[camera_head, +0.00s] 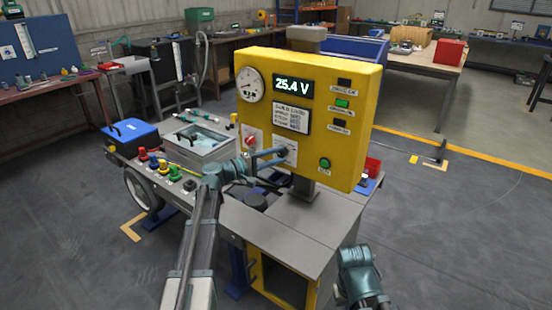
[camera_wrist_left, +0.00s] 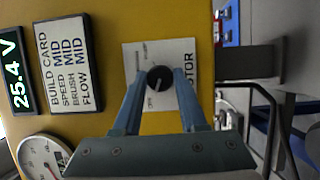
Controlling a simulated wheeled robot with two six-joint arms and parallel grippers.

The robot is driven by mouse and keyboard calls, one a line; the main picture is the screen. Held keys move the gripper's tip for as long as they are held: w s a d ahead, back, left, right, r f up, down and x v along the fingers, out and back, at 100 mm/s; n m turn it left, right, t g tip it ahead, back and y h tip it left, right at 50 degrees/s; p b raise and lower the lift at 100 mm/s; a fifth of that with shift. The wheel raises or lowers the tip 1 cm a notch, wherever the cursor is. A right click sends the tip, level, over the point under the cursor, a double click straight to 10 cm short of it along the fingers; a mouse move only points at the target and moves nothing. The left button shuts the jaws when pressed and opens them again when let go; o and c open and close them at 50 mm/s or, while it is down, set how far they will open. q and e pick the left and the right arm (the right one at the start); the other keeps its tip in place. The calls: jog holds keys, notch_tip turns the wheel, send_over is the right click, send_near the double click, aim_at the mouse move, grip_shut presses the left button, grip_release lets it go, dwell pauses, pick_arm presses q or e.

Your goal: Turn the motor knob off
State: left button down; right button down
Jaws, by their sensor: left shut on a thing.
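The yellow control panel (camera_head: 340,130) stands on a grey bench and its display reads 25.4 V. The black motor knob (camera_wrist_left: 160,78) sits on a white plate marked MOTOR (camera_wrist_left: 186,52) in the left wrist view. My left gripper (camera_head: 282,156) reaches the panel front at this plate. In the left wrist view its two blue fingers (camera_wrist_left: 160,88) are shut on the knob, one on each side. The gripper largely hides the knob in the head view. My right arm shows at the lower right of the head view, but its gripper cannot be made out.
A red knob (camera_head: 250,141) is left of the motor plate. A green button (camera_head: 324,164) is to its right. A round gauge (camera_head: 250,84) and a build card (camera_head: 290,119) are above. The bench top (camera_head: 300,222) is bare in front.

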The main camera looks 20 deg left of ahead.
dwell(0.4)
pick_arm(q)
jog(key=shift+c, duration=2.2)
grip_release()
jog(key=v, duration=1.4)
jog(key=shift+w+f, duration=0.1)
